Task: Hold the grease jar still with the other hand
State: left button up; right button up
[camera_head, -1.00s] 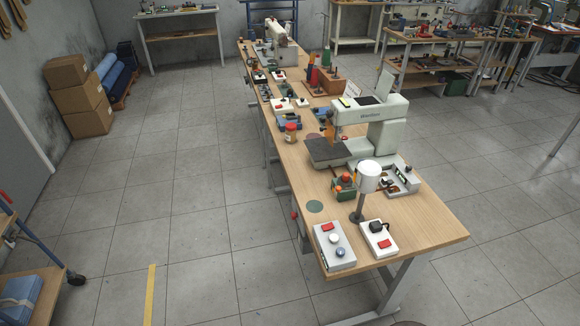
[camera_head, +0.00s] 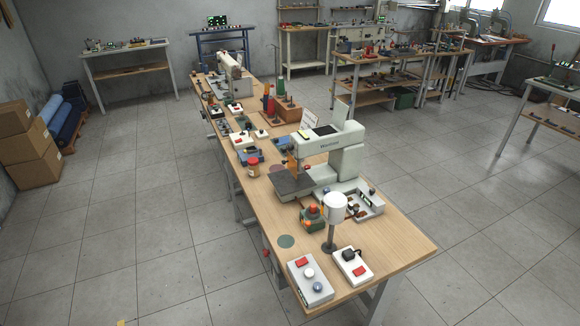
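A small jar with a red lid and an orange-brown body (camera_head: 253,168), which looks like the grease jar, stands upright near the left edge of the long wooden workbench (camera_head: 395,243). It is left of the sewing machine (camera_head: 330,160) and nothing touches it that I can see. Neither of my grippers shows in the head view, so no hand is seen at the jar.
A white lamp (camera_head: 335,205) and a control box with buttons (camera_head: 310,281) stand at the bench's near end. A second machine (camera_head: 232,75) is at the far end. Cardboard boxes (camera_head: 28,150) sit at the left. The floor left of the bench (camera_head: 150,210) is clear.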

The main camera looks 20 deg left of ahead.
aim_at(254, 172)
jog(key=i+j+z, duration=0.25)
jog(key=j, duration=0.25)
jog(key=i+j+z, duration=0.2)
jog(key=j, duration=0.3)
jog(key=j+z, duration=0.25)
jog(key=j, duration=0.3)
jog(key=i+j+z, duration=0.1)
jog(key=j+z, duration=0.15)
jog(key=j, duration=0.3)
